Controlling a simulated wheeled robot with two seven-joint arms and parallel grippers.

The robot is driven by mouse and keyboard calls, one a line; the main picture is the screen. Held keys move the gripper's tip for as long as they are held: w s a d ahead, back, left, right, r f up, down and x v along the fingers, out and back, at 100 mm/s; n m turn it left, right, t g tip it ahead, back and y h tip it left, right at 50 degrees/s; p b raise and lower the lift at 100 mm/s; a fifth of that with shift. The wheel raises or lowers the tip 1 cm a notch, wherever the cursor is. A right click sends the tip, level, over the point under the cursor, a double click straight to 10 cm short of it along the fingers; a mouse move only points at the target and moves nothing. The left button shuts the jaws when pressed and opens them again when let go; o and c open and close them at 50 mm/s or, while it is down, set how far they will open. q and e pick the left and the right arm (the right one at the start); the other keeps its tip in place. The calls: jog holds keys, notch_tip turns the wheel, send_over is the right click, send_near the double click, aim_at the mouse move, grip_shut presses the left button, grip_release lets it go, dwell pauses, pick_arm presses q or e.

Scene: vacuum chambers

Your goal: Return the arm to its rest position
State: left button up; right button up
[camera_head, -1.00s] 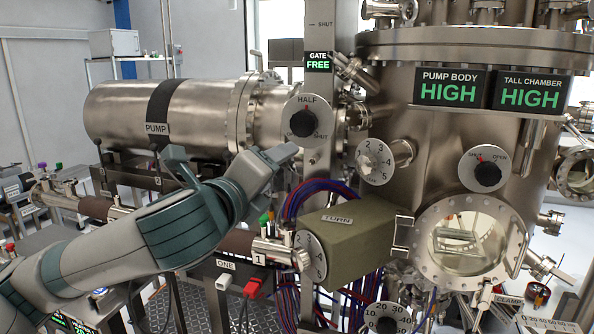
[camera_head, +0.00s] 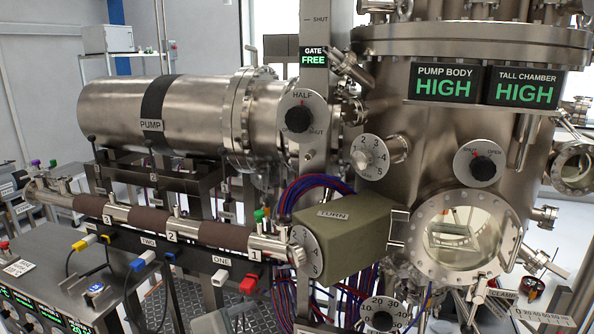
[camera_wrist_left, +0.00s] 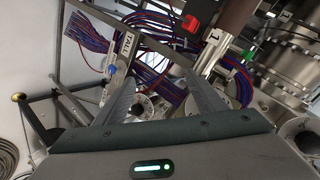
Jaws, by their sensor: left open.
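My left gripper (camera_wrist_left: 165,103) shows only in the left wrist view, with its two fingers spread apart and nothing between them. Behind the fingers are red and blue wire bundles, a labelled metal fitting and the tube end marked 1 (camera_wrist_left: 213,50). My left arm is out of the head view. My right gripper is in neither view.
The pump (camera_head: 120,115) lies across the back left. The tall chamber (camera_head: 425,130) with a round window stands at the right. The olive TURN box (camera_head: 345,240) juts forward beside the numbered tube (camera_head: 228,235). Cables hang below.

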pick_arm(q)
jog(key=s+a+f+n+g+y, duration=0.1)
jog(key=s+a+f+n+g, duration=0.3)
jog(key=s+f, duration=0.6)
jog(key=s+a+f+n+g+y, duration=0.1)
jog(key=s+a+f+n+y, duration=0.1)
jog(key=s+a+f+n, duration=0.55)
jog(key=s+a+f+n+g+y, duration=0.1)
jog(key=s+a+f+n+g, duration=0.15)
jog(key=s+f, duration=0.95)
jog(key=s+f+g+b, duration=0.2)
jog(key=s+f+b, duration=0.1)
jog(key=f, duration=2.6)
jog(key=s+a+f+m+b, duration=0.1)
jog(key=s+a+f+b, duration=0.1)
jog(key=s+f, duration=1.6)
notch_tip(320, 180, down, 3)
jog(key=shift+a+r+g+b, duration=0.15)
jog(key=shift+a+g+b, duration=0.2)
jog(key=shift+b, duration=0.15)
